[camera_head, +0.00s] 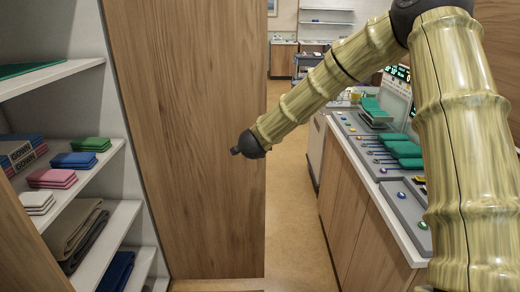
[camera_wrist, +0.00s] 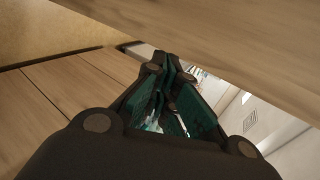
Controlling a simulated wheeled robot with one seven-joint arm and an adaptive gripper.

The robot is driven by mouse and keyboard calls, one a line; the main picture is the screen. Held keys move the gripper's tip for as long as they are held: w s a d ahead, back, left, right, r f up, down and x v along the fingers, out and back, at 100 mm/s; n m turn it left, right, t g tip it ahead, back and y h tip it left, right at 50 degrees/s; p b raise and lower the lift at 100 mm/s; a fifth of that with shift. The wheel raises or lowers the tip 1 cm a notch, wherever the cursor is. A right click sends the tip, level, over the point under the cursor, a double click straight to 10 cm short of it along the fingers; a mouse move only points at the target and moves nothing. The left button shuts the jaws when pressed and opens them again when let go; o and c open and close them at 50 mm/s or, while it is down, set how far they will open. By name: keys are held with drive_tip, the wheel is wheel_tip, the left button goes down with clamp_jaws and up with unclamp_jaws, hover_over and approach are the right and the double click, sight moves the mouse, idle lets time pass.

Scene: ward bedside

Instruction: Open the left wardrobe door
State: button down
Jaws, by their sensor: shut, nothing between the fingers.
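A tall wooden door panel (camera_head: 190,140) stands open in the middle of the head view, beside the wardrobe's white shelves (camera_head: 85,190). Another wooden panel (camera_head: 25,250) shows at the lower left; I cannot tell from the picture which is the left door. My arm reaches in from the right, its dark end joint in front of the open panel near its right edge. My gripper fingers cannot be made out there. In the wrist view my gripper (camera_wrist: 165,68) is shut and empty, close beside a wooden panel (camera_wrist: 230,45) that crosses the top right.
The shelves hold folded cloths (camera_head: 80,235) and several coloured packs (camera_head: 72,160). A counter (camera_head: 345,175) with instruments and green items runs along the right. Open floor (camera_head: 292,220) lies between panel and counter. A wooden front (camera_wrist: 65,95) shows at left in the wrist view.

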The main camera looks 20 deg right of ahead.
drive_tip(key=shift+d+b+v, duration=0.25)
drive_tip(key=shift+b+v, duration=0.55)
drive_tip(key=shift+v, duration=2.55)
drive_tip(key=s+a+f+n+g+y, duration=0.15)
drive_tip(key=s+f+n, duration=0.35)
drive_tip(key=f, duration=0.6)
drive_tip(key=s+a+f+n+g+y, duration=0.1)
drive_tip(key=s+a+f+n, duration=0.2)
drive_tip(key=s+f, duration=0.65)
drive_tip(key=s+a+f+n+g+y, duration=0.1)
drive_tip(key=s+a+f+n, duration=0.3)
drive_tip(key=f, duration=0.9)
drive_tip(key=s+a+f+n+g+y, duration=0.1)
drive_tip(key=s+f+n+g, duration=0.2)
drive_tip(key=s, duration=1.3)
drive_tip(key=s+a+f+n+g+y, duration=0.1)
drive_tip(key=s+f+n+g, duration=0.3)
drive_tip(key=s+f+n, duration=0.4)
drive_tip(key=s+f, duration=0.5)
drive_tip(key=s, duration=0.4)
drive_tip(key=shift+s+a+f, duration=0.3)
drive_tip(key=shift+s, duration=0.05)
